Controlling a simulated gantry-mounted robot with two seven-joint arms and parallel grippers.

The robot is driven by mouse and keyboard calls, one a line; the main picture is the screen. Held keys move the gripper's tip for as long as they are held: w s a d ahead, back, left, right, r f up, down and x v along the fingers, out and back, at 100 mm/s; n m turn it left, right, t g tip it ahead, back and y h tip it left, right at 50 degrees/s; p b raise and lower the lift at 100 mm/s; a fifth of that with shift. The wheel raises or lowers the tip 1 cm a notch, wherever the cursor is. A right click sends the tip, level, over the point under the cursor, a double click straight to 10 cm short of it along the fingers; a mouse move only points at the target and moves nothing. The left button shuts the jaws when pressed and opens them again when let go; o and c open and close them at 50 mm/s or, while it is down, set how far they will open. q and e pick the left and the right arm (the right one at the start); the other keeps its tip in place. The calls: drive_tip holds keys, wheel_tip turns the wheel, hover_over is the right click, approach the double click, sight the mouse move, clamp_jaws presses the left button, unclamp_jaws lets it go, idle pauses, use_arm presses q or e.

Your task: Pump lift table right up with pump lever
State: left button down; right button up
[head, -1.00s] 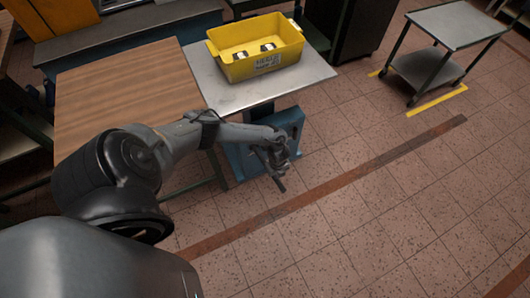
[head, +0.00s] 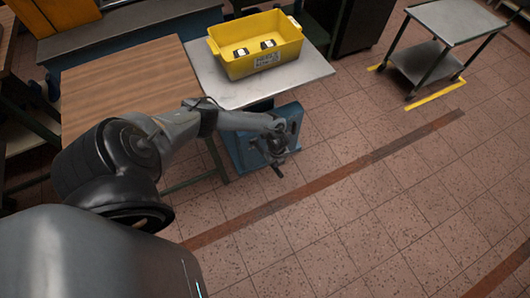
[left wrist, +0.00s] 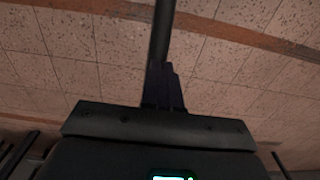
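The lift table has a grey metal top (head: 310,72) and a blue base (head: 236,152) below it. A yellow bin (head: 238,68) stands on the top. My left gripper (head: 275,160) is in front of the blue base, below the table top. In the left wrist view, the dark pump lever (left wrist: 164,30) runs from the top edge down to my left gripper (left wrist: 162,85), whose fingers look shut around it. The arm hides the lever's lower mount in the head view. My right gripper is not in view.
A wooden table (head: 125,80) stands just left of the lift table. A grey two-shelf cart (head: 450,20) is at the upper right, by yellow floor marks (head: 438,98). The tiled floor in front and to the right is clear. The bin holds two small black-and-white items (head: 267,45).

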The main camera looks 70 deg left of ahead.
use_arm(q)
wheel_tip(320, 180, down, 5)
drive_tip(key=b, duration=0.4)
drive_tip(key=shift+s+d+f, duration=0.1)
drive_tip(key=shift+d+f, duration=0.05)
drive_tip(key=shift+f+b, duration=0.45)
drive_tip(key=shift+f, duration=0.1)
drive_tip(key=f+b, duration=0.1)
drive_tip(key=d+f+b, duration=0.1)
drive_tip(key=f, duration=0.1)
drive_tip(key=f+b, duration=0.1)
drive_tip(key=shift+d+f+b, duration=0.3)
drive_tip(key=shift+d+f, duration=0.05)
drive_tip(key=shift+s+d, duration=0.1)
drive_tip(key=r+p, duration=0.3)
drive_tip(key=a+r+p, duration=0.1)
drive_tip(key=r+p, duration=0.3)
drive_tip(key=a+r+p, duration=0.1)
drive_tip(key=r+p, duration=0.2)
drive_tip(key=r, duration=0.1)
drive_tip(key=shift+w+r, duration=0.25)
drive_tip(key=shift+f, duration=0.1)
